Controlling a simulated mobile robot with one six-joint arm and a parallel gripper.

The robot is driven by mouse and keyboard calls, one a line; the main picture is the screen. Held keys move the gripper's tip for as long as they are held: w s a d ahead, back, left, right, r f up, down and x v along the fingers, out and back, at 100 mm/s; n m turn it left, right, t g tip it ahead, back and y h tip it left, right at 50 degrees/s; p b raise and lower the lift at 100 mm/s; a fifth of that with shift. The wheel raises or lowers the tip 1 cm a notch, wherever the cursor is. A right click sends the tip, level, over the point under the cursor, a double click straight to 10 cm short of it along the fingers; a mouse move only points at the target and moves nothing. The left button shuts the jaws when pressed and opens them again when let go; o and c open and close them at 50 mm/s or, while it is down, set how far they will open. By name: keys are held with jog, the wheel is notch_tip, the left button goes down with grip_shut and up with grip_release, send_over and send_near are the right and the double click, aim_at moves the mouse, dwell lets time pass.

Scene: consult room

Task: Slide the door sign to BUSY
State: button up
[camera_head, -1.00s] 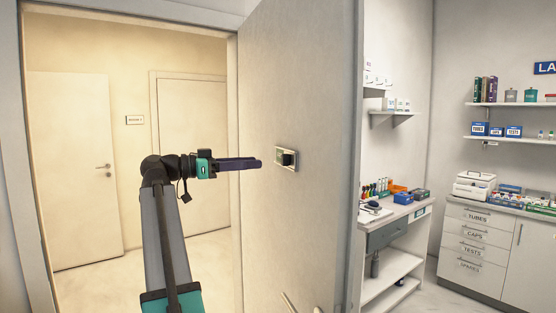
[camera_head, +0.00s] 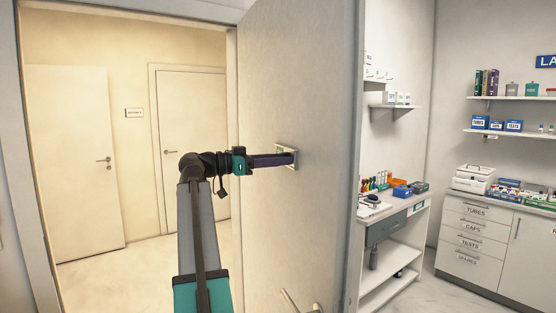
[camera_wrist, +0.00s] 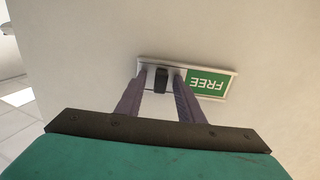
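The door sign (camera_head: 293,163) is a small silver-framed plate on the open door's face. In the wrist view the sign (camera_wrist: 231,86) shows a green panel reading FREE, upside down, at the right. Its dark slider knob (camera_wrist: 161,78) is left of the green panel. My gripper (camera_wrist: 161,82) is open, with one finger on each side of the knob. A small gap shows on each side. In the head view my gripper (camera_head: 290,159) reaches the sign from the left, and its fingers hide the knob and part of the plate.
The door (camera_head: 310,100) stands open, with a handle (camera_head: 318,308) low on it. Beyond the doorway is a hall with closed doors. To the right are a desk (camera_head: 395,214), shelves and a cabinet (camera_head: 475,240). Free space lies left of the door.

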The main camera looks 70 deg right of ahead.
grip_shut()
jog(key=shift+w+d, duration=0.1)
jog(key=w+d+b, duration=0.4)
jog(key=w+d, duration=0.1)
jog(key=d, duration=0.1)
jog(key=shift+w+d+b, duration=0.2)
jog(key=shift+w+b, duration=0.15)
dwell(0.5)
grip_release()
jog(key=shift+w, duration=0.15)
